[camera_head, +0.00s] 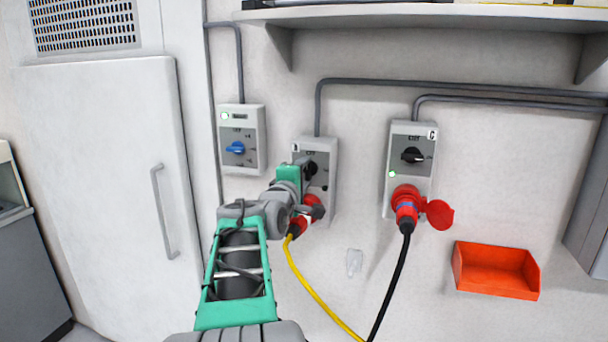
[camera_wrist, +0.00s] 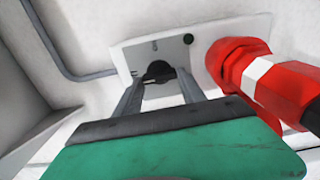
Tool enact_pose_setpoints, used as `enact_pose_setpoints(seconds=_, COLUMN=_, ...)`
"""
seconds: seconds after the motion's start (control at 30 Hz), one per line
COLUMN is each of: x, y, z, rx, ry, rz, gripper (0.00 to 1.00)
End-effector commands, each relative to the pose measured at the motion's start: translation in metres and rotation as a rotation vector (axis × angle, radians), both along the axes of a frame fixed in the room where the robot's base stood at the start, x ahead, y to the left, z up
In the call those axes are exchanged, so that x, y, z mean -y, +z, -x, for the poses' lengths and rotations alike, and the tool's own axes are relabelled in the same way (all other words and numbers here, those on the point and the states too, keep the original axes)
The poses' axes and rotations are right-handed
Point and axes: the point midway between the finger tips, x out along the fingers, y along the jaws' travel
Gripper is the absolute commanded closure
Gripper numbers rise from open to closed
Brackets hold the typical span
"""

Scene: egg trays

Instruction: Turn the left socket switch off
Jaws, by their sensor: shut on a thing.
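The left socket (camera_head: 327,154) is a grey wall box with a red plug (camera_head: 300,226) and a yellow cable at its lower end. Its black rotary switch (camera_head: 311,169) is partly covered by my gripper (camera_head: 304,172) in the head view. In the wrist view the box (camera_wrist: 128,54) fills the top, and the dark switch (camera_wrist: 158,70) sits between the tips of my gripper (camera_wrist: 159,84). The two fingers are closed against the switch from either side. The angle of the switch cannot be read clearly. The red plug (camera_wrist: 245,65) is close beside the right finger.
The right socket (camera_head: 401,140) has a black switch, a lit green lamp, a red plug and a black cable. A box with a blue switch (camera_head: 235,147) is at the left. A shelf (camera_head: 430,16) runs above. An orange bin (camera_head: 496,282) hangs at lower right.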

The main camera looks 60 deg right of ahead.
Motion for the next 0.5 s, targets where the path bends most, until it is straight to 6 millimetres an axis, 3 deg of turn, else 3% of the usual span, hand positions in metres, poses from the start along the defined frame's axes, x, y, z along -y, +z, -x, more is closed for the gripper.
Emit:
enact_pose_setpoints(seconds=0.03, x=0.0001, y=-0.0008, z=0.0001, rx=-0.002, ry=0.000, rz=-0.001, gripper=0.93)
enact_pose_setpoints(seconds=0.07, x=0.0001, y=-0.0008, z=0.0001, rx=-0.002, ry=0.000, rz=-0.001, gripper=0.51)
enact_pose_setpoints(seconds=0.3, x=0.0000, y=-0.0004, z=0.0000, rx=-0.001, ry=0.000, rz=-0.001, gripper=0.32)
enact_pose_setpoints(seconds=0.5, x=0.0000, y=-0.0002, z=0.0000, rx=0.000, ry=0.000, rz=0.000, gripper=0.31)
